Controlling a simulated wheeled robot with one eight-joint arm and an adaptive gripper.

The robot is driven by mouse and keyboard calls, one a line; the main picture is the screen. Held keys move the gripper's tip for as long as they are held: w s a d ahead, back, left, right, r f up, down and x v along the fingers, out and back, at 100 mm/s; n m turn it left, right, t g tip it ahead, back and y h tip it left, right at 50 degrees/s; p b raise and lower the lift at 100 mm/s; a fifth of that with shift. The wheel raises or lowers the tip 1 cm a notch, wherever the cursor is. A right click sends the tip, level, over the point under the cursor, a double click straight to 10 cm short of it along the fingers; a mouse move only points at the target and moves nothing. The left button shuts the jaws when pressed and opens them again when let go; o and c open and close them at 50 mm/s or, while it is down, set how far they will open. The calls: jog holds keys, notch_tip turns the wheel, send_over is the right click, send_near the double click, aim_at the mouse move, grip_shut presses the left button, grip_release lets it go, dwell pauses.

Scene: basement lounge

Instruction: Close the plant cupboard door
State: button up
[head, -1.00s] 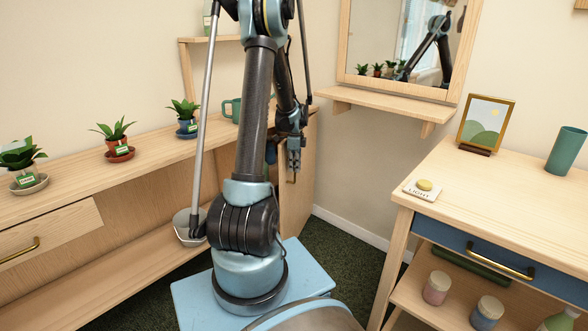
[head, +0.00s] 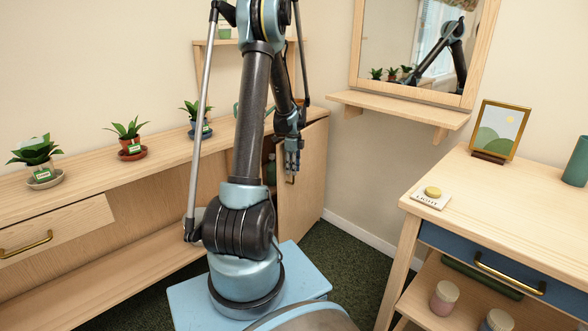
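The plant cupboard door (head: 309,170) is a plain pale wood panel at the right end of the long cupboard (head: 85,172). It stands open, and a dark gap shows beside its left edge, with something green inside. My gripper (head: 291,175) is at the upper left part of the door, fingers pointing down. A small brass piece, apparently the door's handle, shows at the fingertips. I cannot tell whether the fingers are shut on it or only beside it. My arm hides part of the cupboard front and opening.
Potted plants (head: 128,137) stand on the cupboard top. A mirror (head: 415,45) hangs over a small wall shelf (head: 402,106). A side table (head: 490,200) with a blue drawer (head: 480,262) is at right. Green carpet (head: 345,262) lies clear between door and table.

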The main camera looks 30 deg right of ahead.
jog(key=shift+d, duration=0.2)
jog(key=shift+r, duration=0.3)
notch_tip(320, 180, up, 11)
jog(key=shift+w+r, duration=0.1)
jog(key=shift+r, duration=0.05)
dwell(0.4)
